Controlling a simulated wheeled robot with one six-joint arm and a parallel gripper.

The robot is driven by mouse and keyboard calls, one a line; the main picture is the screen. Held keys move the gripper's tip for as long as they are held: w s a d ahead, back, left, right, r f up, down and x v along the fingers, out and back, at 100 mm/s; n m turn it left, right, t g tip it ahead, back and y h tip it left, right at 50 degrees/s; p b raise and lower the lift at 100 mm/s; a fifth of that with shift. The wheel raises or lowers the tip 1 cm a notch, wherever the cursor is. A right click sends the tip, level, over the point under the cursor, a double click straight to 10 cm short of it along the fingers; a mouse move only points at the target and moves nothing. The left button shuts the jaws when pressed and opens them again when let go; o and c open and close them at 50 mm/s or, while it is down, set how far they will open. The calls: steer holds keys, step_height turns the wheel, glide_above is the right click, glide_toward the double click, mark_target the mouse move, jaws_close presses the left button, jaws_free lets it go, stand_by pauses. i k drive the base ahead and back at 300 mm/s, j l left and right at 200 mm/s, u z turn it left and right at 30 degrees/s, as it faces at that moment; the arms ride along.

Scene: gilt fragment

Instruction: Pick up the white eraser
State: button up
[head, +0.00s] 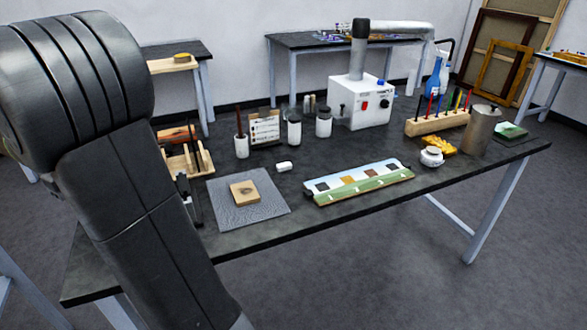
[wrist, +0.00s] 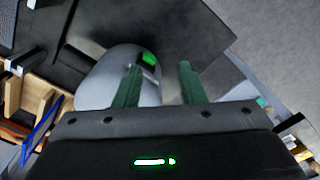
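The white eraser (head: 284,166) is a small pale block. It lies on the dark worktable (head: 330,215), just behind the grey mat, with bare tabletop around it. I cannot make it out in the wrist view. My gripper (wrist: 161,66) shows in the wrist view with its two green fingers apart and nothing held between them. A pale rounded shape with a green patch lies beyond the fingers, and I cannot tell its distance. In the head view my arm covers the left side of the table and most of the gripper, which is left of the eraser.
A grey mat (head: 268,205) with a wooden tile (head: 244,192) lies in front. A painted strip (head: 358,184) is to the right. White jars (head: 294,132), a brush cup (head: 241,146) and a white machine (head: 360,104) stand behind. A wooden rack (head: 190,160) is left.

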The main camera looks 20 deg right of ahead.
mark_target(282, 167)
steer(key=i+l+z, duration=0.1)
steer(key=z, duration=0.35)
steer(key=i+z, duration=0.15)
steer(key=z, duration=0.35)
steer(key=i+z, duration=0.2)
steer(key=z, duration=0.25)
steer(key=i, duration=0.25)
